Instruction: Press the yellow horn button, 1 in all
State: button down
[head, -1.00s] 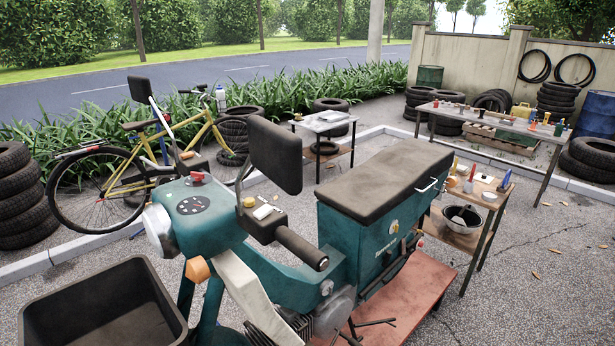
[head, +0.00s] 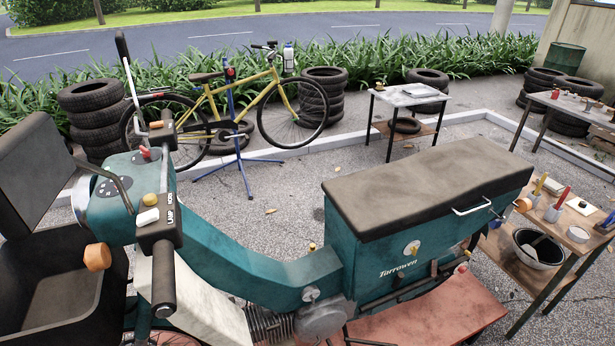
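The yellow horn button (head: 150,200) is a small round knob on the black switch housing of the teal scooter's handlebar, in the left part of the head view. A white switch (head: 148,217) sits just below it, and the housing (head: 160,232) carries white lettering that seems to read LAMP and HORN. A black handlebar grip (head: 164,280) extends toward me from the housing. My gripper is not in view.
A side table (head: 545,275) with tools and a bowl stands right. A yellow bicycle (head: 235,100) and stacked tires (head: 95,115) are behind. Open gravel lies between scooter and bicycle.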

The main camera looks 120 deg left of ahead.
aim_at(149, 199)
jog(key=j+z, duration=0.1)
jog(key=z, duration=0.45)
jog(key=j+z, duration=0.15)
jog(key=z, duration=0.4)
jog(key=j+z, duration=0.15)
jog(key=z, duration=0.45)
jog(key=j+z, duration=0.1)
jog(key=z, duration=0.45)
jog(key=k+z, duration=0.1)
jog(key=z, duration=0.45)
jog(key=j+z, duration=0.1)
jog(key=z, duration=0.45)
jog(key=k+z, duration=0.15)
jog(key=z, duration=0.45)
jog(key=k+z, duration=0.1)
jog(key=z, duration=0.45)
